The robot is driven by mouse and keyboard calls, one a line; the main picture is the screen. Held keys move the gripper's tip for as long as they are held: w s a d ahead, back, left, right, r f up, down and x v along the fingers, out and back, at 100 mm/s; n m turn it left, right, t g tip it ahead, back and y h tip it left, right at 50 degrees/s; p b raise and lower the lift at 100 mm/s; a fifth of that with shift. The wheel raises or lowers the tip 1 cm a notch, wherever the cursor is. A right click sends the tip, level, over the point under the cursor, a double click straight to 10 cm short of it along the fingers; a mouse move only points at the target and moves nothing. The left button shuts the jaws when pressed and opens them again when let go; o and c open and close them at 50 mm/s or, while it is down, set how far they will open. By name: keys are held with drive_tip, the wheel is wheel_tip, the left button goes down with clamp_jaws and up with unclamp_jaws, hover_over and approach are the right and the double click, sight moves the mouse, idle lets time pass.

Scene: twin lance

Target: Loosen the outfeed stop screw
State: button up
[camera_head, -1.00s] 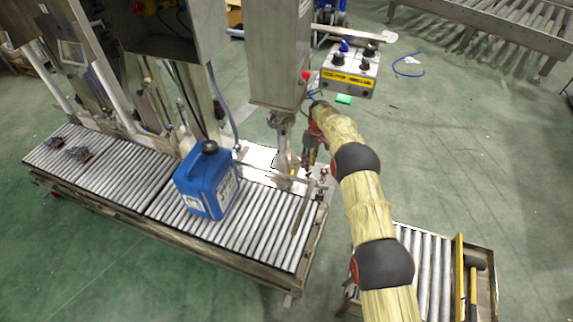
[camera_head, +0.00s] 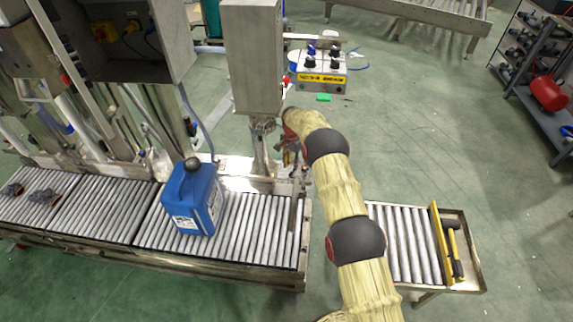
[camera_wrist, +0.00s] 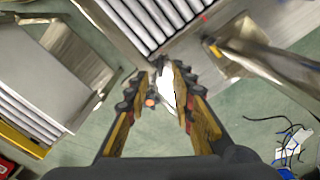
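The outfeed end of the roller conveyor (camera_head: 250,228) has a stop bar (camera_head: 297,212) lying across its right end. My gripper (camera_head: 290,156) hangs close above this corner, beside the upright post. In the wrist view, the two fingers of my gripper (camera_wrist: 160,76) are apart. A small dark knob-like part with an orange spot (camera_wrist: 150,102) shows between them; I cannot tell whether it is the stop screw. No contact with it is visible. A blue jerrycan (camera_head: 193,200) with a black cap stands upright on the rollers, left of the stop bar.
A grey cabinet (camera_head: 252,58) on a post stands just behind my gripper. A control box (camera_head: 322,70) with knobs is to its right. A second roller table (camera_head: 405,245) with a yellow rail (camera_head: 440,243) stands right of my arm.

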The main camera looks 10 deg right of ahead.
sight(291, 173)
drive_tip(key=shift+f+b, duration=1)
drive_tip(key=shift+f, duration=2.25)
drive_tip(key=c, duration=0.3)
clamp_jaws()
